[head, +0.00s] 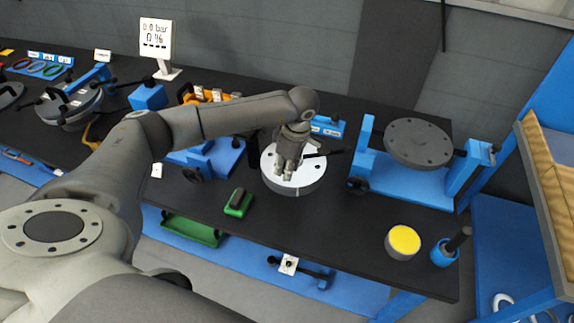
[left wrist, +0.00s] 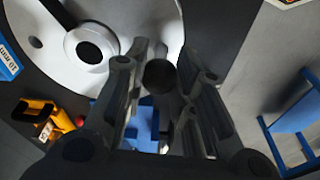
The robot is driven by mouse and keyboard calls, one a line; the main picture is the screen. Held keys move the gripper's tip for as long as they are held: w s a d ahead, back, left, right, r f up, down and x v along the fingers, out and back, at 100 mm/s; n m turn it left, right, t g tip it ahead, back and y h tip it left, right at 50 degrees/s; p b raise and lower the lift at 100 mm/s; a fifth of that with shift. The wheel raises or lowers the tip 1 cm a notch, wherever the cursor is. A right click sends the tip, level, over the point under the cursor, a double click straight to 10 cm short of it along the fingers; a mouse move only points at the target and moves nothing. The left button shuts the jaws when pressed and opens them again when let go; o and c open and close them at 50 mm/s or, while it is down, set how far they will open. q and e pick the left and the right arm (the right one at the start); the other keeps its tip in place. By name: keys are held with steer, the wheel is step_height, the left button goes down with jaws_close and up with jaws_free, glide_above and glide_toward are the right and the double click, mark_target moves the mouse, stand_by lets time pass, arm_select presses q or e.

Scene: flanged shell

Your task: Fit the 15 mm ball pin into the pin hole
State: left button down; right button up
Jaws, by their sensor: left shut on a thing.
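The white round flanged shell (head: 310,178) sits on the dark bench. My left gripper (head: 287,170) is over its top face, pointing down. In the left wrist view the shell's pale face (left wrist: 135,20) fills the upper left, with a large dark round opening (left wrist: 90,46) and a smaller hole (left wrist: 35,42). My left gripper (left wrist: 160,90) is shut on the ball pin (left wrist: 160,76), which shows as a dark round end between the fingers. The pin's far end and any contact with the shell are hidden. My right gripper is in neither view.
A blue stand with a dark disc (head: 418,142) is right of the shell. A green block (head: 238,203), a yellow-topped cylinder (head: 402,242) and a blue holder with a dark handle (head: 445,252) stand nearer the front. The bench between them is clear.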

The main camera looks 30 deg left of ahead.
arm_select(q)
steer(key=shift+f+b, duration=0.95)
steer(key=shift+f, duration=0.25)
steer(key=c, duration=1.1)
jaws_free()
steer(key=shift+r, duration=0.15)
steer(key=r, duration=0.4)
steer(key=d+r, duration=0.1)
steer(key=r, duration=0.2)
steer(key=d+r, duration=0.1)
steer(key=r, duration=0.3)
steer(key=shift+w+r, duration=0.1)
steer(key=shift+r, duration=0.25)
